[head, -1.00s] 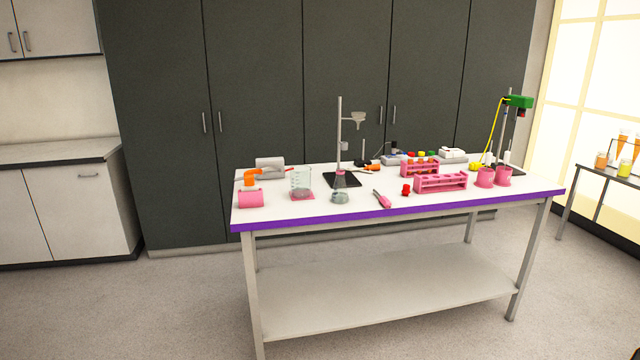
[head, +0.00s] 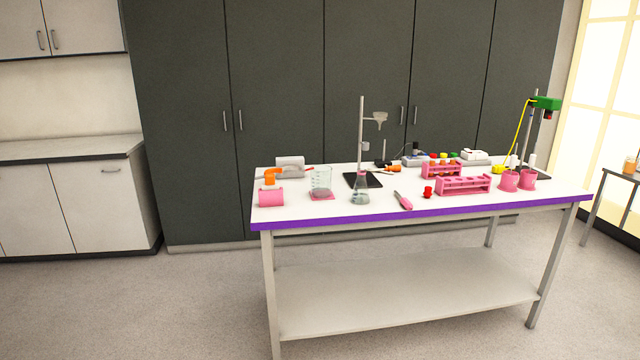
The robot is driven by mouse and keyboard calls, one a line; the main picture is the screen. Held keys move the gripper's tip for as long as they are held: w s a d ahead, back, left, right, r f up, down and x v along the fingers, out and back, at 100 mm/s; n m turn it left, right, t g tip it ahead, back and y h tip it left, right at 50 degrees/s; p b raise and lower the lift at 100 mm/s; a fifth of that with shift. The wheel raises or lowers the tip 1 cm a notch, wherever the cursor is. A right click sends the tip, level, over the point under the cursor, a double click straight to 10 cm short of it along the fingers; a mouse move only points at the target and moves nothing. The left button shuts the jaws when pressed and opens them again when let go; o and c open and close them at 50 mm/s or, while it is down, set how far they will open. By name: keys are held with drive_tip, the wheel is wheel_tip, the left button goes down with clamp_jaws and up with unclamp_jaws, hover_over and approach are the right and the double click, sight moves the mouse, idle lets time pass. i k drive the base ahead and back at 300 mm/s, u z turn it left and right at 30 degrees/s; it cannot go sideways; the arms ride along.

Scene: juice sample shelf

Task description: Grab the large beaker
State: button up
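A large clear beaker (head: 321,180) stands upright on a pink mat (head: 322,197) near the left end of the white table top (head: 420,207). It looks empty or nearly so, with a greyish base. A conical flask (head: 361,190) stands to its right, a little nearer the front edge. My gripper is not in view.
A pink and orange item (head: 271,192) stands left of the beaker, with a grey device (head: 290,167) behind. A retort stand (head: 362,140) rises to the right. Pink racks (head: 463,185) and mugs (head: 509,181) fill the table's right. The floor (head: 200,310) before the table is clear.

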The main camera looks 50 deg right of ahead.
sight(321, 174)
drive_tip(key=u, duration=0.05)
drive_tip(key=i, duration=1)
drive_tip(key=z, duration=0.05)
